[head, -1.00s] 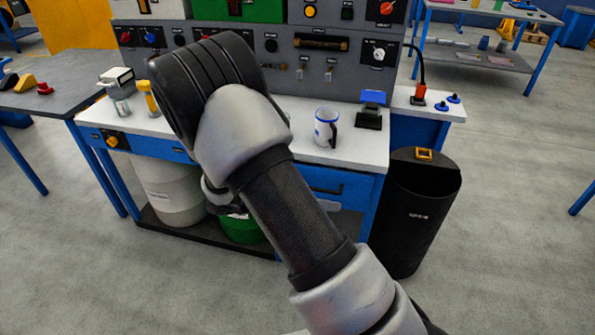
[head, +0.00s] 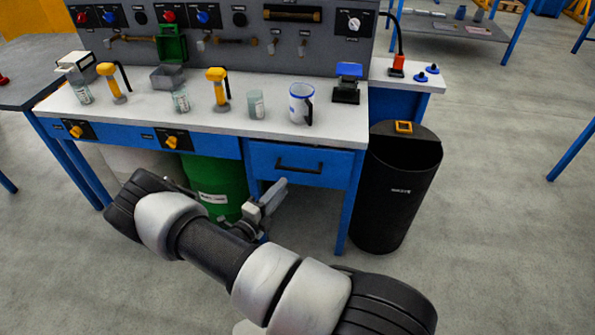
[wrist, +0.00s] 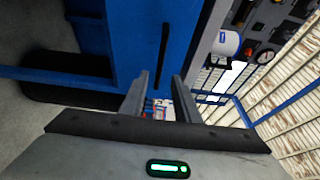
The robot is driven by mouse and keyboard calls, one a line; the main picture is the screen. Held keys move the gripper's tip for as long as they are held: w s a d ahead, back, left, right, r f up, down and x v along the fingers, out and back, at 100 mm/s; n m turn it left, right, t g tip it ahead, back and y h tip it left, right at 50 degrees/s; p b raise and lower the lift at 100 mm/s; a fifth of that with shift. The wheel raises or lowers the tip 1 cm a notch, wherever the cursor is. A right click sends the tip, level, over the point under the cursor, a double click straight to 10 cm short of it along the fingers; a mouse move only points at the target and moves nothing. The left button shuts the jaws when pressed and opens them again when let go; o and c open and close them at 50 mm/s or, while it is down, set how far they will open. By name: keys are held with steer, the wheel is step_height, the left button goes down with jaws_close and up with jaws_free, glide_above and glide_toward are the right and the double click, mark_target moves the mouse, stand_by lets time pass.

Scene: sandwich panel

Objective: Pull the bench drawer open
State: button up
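The blue bench drawer (head: 336,172) sits under the right part of the white worktop and looks shut, its front flush with the bench. Its black bar handle (head: 298,167) runs across the front. In the wrist view the handle (wrist: 164,56) stands upright against the blue drawer front (wrist: 138,45). My gripper (head: 274,193) is in front of and below the drawer, a little left of the handle. In the wrist view my gripper (wrist: 158,97) has its two fingers apart with nothing between them. The handle lies beyond the fingertips, apart from them.
A green bin (head: 218,185) stands under the bench, left of the drawer. A black waste bin (head: 398,205) stands close to its right. The floor in front is clear.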

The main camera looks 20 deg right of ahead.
mark_target(297, 171)
steer(key=b+x, duration=0.1)
steer(key=x, duration=0.9)
steer(key=shift+w+d, duration=0.25)
steer(key=shift+d, duration=0.05)
jaws_close()
